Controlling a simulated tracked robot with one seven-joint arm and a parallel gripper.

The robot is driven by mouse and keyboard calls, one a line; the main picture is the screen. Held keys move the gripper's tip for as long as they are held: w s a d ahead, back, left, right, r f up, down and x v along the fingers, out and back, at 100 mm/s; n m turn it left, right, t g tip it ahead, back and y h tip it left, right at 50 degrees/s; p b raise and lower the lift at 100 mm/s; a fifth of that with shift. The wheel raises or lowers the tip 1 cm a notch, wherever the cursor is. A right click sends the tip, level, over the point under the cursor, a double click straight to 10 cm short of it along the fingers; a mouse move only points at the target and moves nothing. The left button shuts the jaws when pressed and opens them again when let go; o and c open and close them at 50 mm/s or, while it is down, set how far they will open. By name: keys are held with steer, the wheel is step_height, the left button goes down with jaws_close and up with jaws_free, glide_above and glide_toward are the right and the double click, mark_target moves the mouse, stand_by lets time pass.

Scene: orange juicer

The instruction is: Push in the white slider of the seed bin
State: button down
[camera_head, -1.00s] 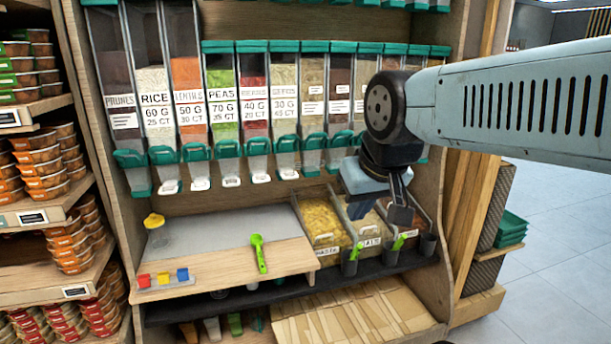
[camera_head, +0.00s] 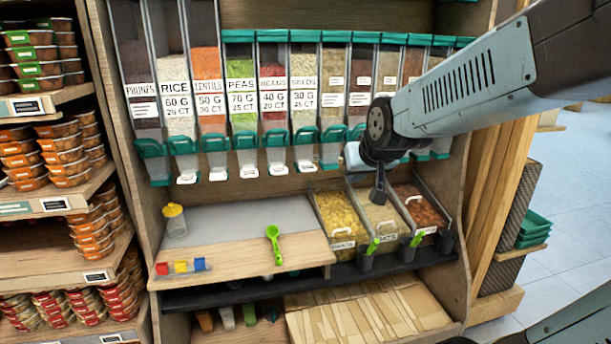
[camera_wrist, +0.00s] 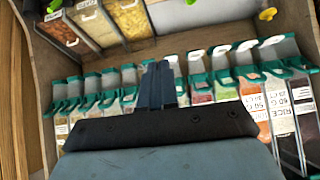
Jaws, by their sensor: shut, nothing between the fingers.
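The seed bin (camera_head: 303,80) is a clear wall dispenser labelled SEEDS, 30 G, 25 CT, with a teal spout. Its white slider (camera_head: 306,167) shows below the spout in the head view. My gripper (camera_head: 378,194) is shut and empty, fingers pointing down, right of and lower than the slider and apart from it. It hangs in front of the open bulk bins. In the wrist view my shut fingers (camera_wrist: 158,75) stand before the dispenser row; I cannot tell the seed slider there.
Similar dispensers, PEAS (camera_head: 241,90) and BEANS (camera_head: 273,90) among them, hang left of the seed bin. Below are a counter (camera_head: 240,215) with a green scoop (camera_head: 272,240), a yellow-lidded jar (camera_head: 174,220) and open bulk bins (camera_head: 342,218). Packed shelves (camera_head: 60,205) stand at left.

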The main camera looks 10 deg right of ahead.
steer(key=shift+w+f+t, duration=2.7)
steer(key=shift+w+f, duration=0.85)
steer(key=shift+w, duration=1.6)
steer(key=shift+w+f+t, duration=2.7)
steer(key=shift+w+f, duration=0.85)
steer(key=shift+w, duration=1.55)
steer(key=w, duration=1.3)
steer(key=shift+a+f+n+y, duration=0.3)
steer(key=shift+a+f+n, duration=0.05)
steer(key=shift+n, duration=0.05)
